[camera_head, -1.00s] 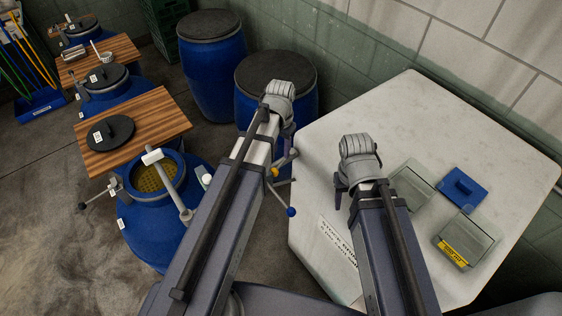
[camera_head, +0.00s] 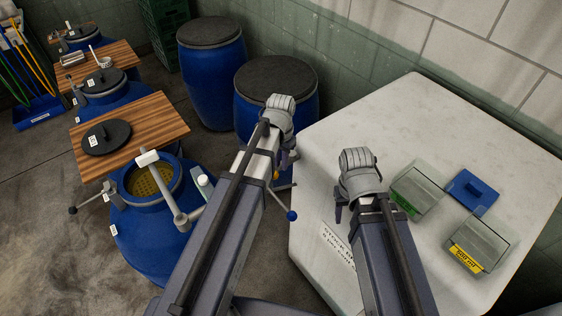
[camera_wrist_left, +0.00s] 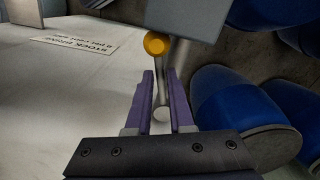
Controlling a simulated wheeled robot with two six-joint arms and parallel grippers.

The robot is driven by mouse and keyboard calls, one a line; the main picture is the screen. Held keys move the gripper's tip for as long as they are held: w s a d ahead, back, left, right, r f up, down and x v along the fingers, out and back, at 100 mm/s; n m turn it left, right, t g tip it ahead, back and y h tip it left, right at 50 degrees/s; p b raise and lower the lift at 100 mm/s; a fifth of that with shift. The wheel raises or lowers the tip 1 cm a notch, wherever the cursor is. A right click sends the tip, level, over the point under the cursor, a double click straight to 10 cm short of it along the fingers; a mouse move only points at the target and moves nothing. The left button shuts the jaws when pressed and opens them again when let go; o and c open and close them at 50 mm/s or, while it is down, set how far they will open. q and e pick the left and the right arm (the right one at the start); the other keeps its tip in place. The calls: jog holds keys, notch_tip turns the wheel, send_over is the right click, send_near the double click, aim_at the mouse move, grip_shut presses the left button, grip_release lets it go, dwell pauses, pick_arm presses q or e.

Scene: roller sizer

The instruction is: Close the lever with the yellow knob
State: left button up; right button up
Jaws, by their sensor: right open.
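The yellow knob (camera_wrist_left: 155,44) sits on a grey metal lever in the left wrist view, just beyond my left fingertips. In the head view only a bit of the yellow knob (camera_head: 276,174) shows beside my left arm. My left gripper (camera_head: 286,157) is open. In the left wrist view its two purple fingers (camera_wrist_left: 159,76) are apart, with a grey rod seen between them; I cannot tell whether they touch it. A blue knob (camera_head: 292,215) on another lever hangs lower, beside the table edge. My right gripper (camera_head: 345,208) is open and empty above the table.
A white table (camera_head: 450,130) on the right holds two clear bins, green-labelled (camera_head: 417,190) and yellow-labelled (camera_head: 480,243), and a blue lid (camera_head: 466,188). Blue barrels (camera_head: 212,85) stand behind my left gripper. An open blue barrel (camera_head: 150,235) stands left of my left arm.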

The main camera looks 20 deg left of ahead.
pick_arm(q)
grip_shut()
dwell(1.0)
